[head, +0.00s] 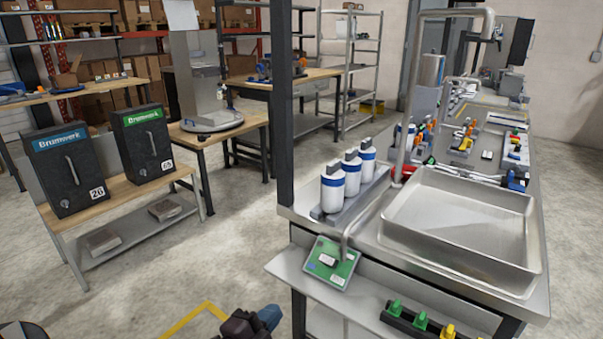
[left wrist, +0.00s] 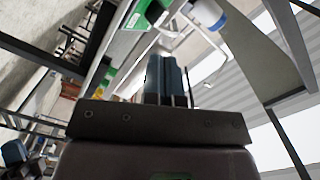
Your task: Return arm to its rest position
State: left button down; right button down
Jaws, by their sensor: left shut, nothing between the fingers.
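My left gripper (head: 268,318) shows at the bottom edge of the head view, low over the floor and left of the steel bench (head: 290,262). In the left wrist view its blue-grey fingers (left wrist: 167,80) are close together with nothing between them. The rest of my left arm is mostly outside the head view. My right gripper is not in view. A row of white and blue dispenser bottles (head: 352,172) stands upright on the bench, apart from my gripper.
A steel basin (head: 460,225) is on the bench. Green and yellow pieces (head: 420,320) stand on a lower shelf in front. Two black boxes (head: 68,168) stand on a wooden bench at left. The floor (head: 215,240) between the benches is clear. A dark post (head: 283,110) rises beside the bottles.

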pick_arm(q)
jog(key=s+a+f+n+g+y+p, duration=0.1)
jog(key=s+a+f+n+y, duration=0.3)
jog(key=s+a+n, duration=0.5)
jog(key=s+a+f+n+g+y+p, duration=0.2)
jog(key=s+a+f+n+y, duration=0.3)
jog(key=s+a+f+n, duration=0.3)
jog(key=s+a+n, duration=0.1)
jog(key=s+a, duration=0.3)
jog(key=s, duration=0.4)
jog(key=shift+s+g+y+p, duration=0.25)
jog(key=shift+g+y+p, duration=0.05)
jog(key=shift+g, duration=0.1)
jog(key=shift+f, duration=0.1)
